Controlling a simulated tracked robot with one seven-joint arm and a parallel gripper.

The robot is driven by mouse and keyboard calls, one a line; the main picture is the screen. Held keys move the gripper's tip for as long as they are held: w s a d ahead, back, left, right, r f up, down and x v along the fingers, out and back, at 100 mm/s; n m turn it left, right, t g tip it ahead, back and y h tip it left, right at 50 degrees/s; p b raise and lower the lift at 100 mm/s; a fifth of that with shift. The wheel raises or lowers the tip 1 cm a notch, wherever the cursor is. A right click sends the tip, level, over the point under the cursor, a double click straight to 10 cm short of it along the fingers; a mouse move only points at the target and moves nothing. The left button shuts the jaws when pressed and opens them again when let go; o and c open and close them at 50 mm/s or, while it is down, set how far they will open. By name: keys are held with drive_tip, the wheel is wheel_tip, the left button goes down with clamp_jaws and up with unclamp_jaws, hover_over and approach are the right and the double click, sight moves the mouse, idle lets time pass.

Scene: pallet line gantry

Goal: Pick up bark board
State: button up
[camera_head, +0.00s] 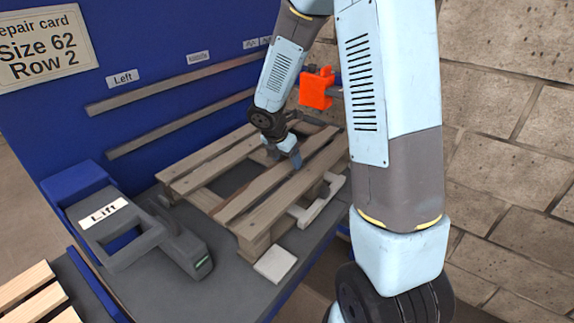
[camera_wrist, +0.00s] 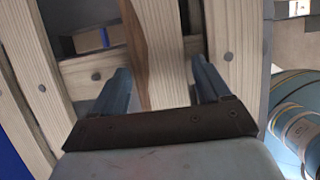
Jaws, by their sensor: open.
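The bark board is a pale wooden slat with a dark brown strip along one edge. It lies in the top deck of the pallet (camera_head: 292,197), and its brown edge (camera_head: 241,199) shows in the head view. In the wrist view the bark board (camera_wrist: 162,50) runs between my two fingers, brown edge on the left. My gripper (camera_head: 292,158) is over the far part of the pallet, pointing down. In the wrist view my gripper (camera_wrist: 161,88) is open, one finger on each side of the board. I cannot tell whether the fingers touch it.
A grey device marked "Lift" (camera_head: 150,240) stands left of the pallet. A pale block (camera_head: 275,264) lies by the pallet's near corner. A blue panel with rails and a repair card (camera_head: 45,45) stands behind. An orange block (camera_head: 317,88) is near my arm. More slats (camera_head: 30,285) lie lower left.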

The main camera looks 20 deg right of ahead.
drive_tip(key=shift+d+f, duration=0.1)
drive_tip(key=shift+f, duration=0.2)
drive_tip(key=shift+c, duration=0.2)
drive_tip(key=c, duration=1)
drive_tip(key=shift+o, duration=0.2)
drive_tip(key=shift+r, duration=0.15)
drive_tip(key=shift+w+r, duration=0.1)
drive_tip(key=shift+r, duration=0.25)
wheel_tip(320, 180, up, 2)
drive_tip(key=shift+r, duration=0.25)
drive_tip(key=s+a+r, duration=0.2)
drive_tip(key=s+r, duration=0.7)
drive_tip(key=s, duration=0.5)
drive_tip(key=shift+r, duration=0.3)
